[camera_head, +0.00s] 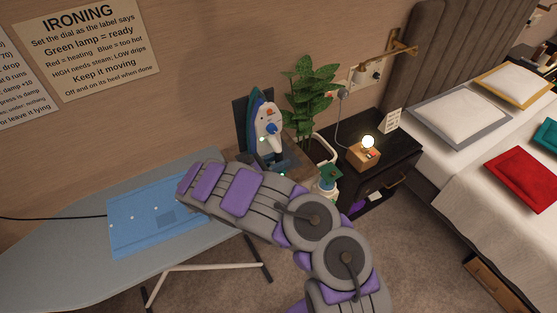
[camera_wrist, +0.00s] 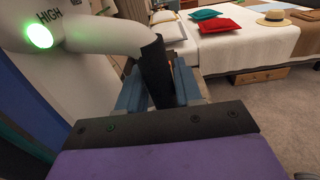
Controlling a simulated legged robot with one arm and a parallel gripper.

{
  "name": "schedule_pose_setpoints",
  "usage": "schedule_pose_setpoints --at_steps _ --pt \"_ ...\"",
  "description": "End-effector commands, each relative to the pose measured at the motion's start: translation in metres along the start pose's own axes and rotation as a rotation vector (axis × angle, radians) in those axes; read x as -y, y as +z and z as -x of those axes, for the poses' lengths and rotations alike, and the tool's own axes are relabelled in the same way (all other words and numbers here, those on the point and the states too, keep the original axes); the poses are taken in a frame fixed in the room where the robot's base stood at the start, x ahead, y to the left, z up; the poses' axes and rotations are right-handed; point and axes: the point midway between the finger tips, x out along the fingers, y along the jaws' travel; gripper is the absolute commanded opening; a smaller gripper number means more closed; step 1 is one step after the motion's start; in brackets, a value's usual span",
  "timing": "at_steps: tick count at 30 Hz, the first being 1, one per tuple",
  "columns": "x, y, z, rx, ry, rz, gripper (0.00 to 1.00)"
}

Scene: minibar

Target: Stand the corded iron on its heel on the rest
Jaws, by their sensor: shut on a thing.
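The corded iron (camera_head: 268,120) is white and blue. In the head view it looks upright, nose up, with its dark blue soleplate to the left, in front of a dark panel (camera_head: 241,117). My arm hides its lower end, so I cannot tell whether its heel touches the rest. In the wrist view the iron's white body (camera_wrist: 90,65) fills the left, with a green lit lamp and the word HIGH. Its dark handle grip lies between the blue-grey fingers of my gripper (camera_wrist: 158,88), which is shut on it.
The ironing board (camera_head: 50,255) with a blue cloth (camera_head: 130,220) lies left; a black cord crosses its left end. A potted plant (camera_head: 312,85), green-topped bottle (camera_head: 328,180) and nightstand (camera_head: 400,150) with lit lamp (camera_head: 368,142) stand right, before the bed (camera_head: 450,150).

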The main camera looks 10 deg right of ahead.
Motion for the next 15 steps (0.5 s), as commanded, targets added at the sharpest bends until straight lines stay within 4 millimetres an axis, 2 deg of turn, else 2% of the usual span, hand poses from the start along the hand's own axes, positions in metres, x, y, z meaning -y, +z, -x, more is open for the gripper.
schedule_pose_setpoints --at_steps 6,7,15 --pt "-0.001 -0.0025 0.0004 0.0 0.002 -0.001 0.0" --pt "-0.001 -0.0023 0.0004 0.0 0.002 -0.001 0.37" --pt "-0.0008 -0.0028 -0.0003 -0.001 0.001 0.001 0.63"
